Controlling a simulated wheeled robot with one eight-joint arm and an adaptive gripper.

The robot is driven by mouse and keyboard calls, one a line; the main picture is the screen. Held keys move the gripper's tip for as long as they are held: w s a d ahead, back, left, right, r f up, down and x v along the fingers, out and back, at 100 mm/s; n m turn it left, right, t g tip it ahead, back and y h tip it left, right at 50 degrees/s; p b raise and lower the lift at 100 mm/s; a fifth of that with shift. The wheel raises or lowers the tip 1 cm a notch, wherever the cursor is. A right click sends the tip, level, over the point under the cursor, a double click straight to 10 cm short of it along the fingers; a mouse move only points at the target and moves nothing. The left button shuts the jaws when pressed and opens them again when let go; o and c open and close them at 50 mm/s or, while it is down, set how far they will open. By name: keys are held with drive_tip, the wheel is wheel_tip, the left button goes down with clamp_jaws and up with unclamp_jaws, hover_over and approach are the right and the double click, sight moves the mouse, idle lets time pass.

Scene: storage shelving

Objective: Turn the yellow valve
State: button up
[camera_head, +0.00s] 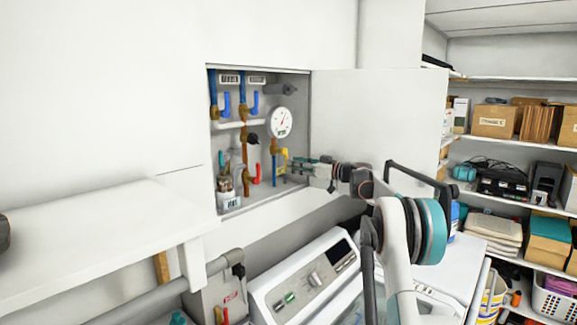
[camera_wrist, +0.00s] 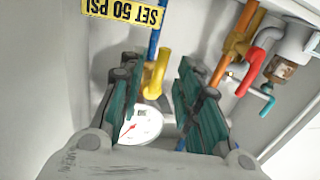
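The yellow valve (camera_head: 283,155) is a small handle on a blue pipe, at the right side inside the open wall cabinet. In the wrist view the yellow valve (camera_wrist: 155,76) shows between my finger tips and a little beyond them. My gripper (camera_head: 298,166) reaches into the cabinet from the right, close beside the valve. In the wrist view my gripper (camera_wrist: 157,88) is open, with one teal finger on each side of the valve's line. Whether either finger touches the handle cannot be told.
A pressure gauge (camera_head: 281,122) sits above the yellow valve. A red handle (camera_head: 255,175) and blue handles (camera_head: 227,103) are on nearby pipes. The cabinet door (camera_head: 375,115) stands open at right. A white washer (camera_head: 305,275) is below. A yellow label (camera_wrist: 122,12) shows in the wrist view.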

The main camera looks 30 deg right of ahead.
drive_tip(key=v, duration=0.7)
drive_tip(key=shift+s+d, duration=0.15)
drive_tip(key=shift+s, duration=0.05)
